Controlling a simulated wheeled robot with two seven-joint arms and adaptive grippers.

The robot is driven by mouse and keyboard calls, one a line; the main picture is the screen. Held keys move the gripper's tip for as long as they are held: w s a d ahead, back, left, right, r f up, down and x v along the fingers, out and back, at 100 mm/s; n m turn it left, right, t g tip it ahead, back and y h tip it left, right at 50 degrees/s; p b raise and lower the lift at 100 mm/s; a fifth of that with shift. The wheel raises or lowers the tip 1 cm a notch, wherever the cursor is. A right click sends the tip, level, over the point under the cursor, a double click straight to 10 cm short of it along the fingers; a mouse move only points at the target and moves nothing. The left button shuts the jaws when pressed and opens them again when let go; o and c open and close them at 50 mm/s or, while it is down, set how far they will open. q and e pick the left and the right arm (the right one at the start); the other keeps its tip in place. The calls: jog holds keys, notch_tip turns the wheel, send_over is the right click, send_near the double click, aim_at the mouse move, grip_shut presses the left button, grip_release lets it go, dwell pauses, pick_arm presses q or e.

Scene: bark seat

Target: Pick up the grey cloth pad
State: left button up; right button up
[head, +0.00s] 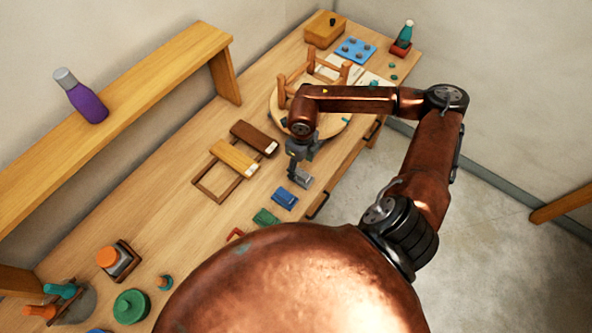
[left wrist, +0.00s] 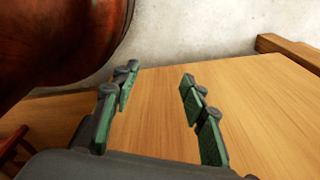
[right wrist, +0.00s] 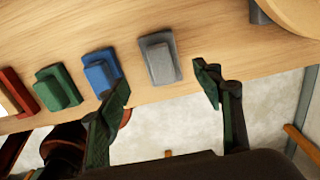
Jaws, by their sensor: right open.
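The grey cloth pad (right wrist: 158,60) lies near the table's front edge in the right wrist view. It has a smaller raised block on top. In the head view the pad (head: 304,180) is partly hidden by my right gripper (head: 294,168). The right gripper (right wrist: 162,78) is open and empty. Its fingertips appear on either side of the pad's near end in the right wrist view; I cannot tell their height above it. My left gripper (left wrist: 157,80) is open and empty over bare wood in the left wrist view. It is not visible in the head view.
A blue pad (right wrist: 101,75) and a green pad (right wrist: 58,88) lie in a row left of the grey one. A round wooden board (head: 334,130) with an upturned stool stands behind. Wooden blocks (head: 234,158) lie on the table. The floor (head: 480,200) is beyond the front edge.

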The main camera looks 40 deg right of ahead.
aim_at(302, 173)
jog(key=f, duration=0.3)
jog(key=shift+s+d, duration=0.1)
jog(key=shift+s, duration=0.1)
jog(key=f, duration=0.1)
jog(key=f+p, duration=0.1)
jog(key=shift+w+f, duration=0.2)
jog(key=shift+f, duration=0.15)
jog(key=shift+d+f, duration=0.1)
jog(key=shift+f, duration=0.45)
jog(key=c, duration=0.7)
jog(key=shift+c, duration=0.7)
jog(key=c, duration=0.4)
pick_arm(q)
jog(key=s, duration=0.1)
jog(key=s+r, duration=0.1)
jog(key=shift+s, duration=0.4)
pick_arm(e)
jog(key=shift+c, duration=0.2)
pick_arm(q)
jog(key=shift+w, duration=0.2)
pick_arm(e)
jog(key=shift+r, duration=0.1)
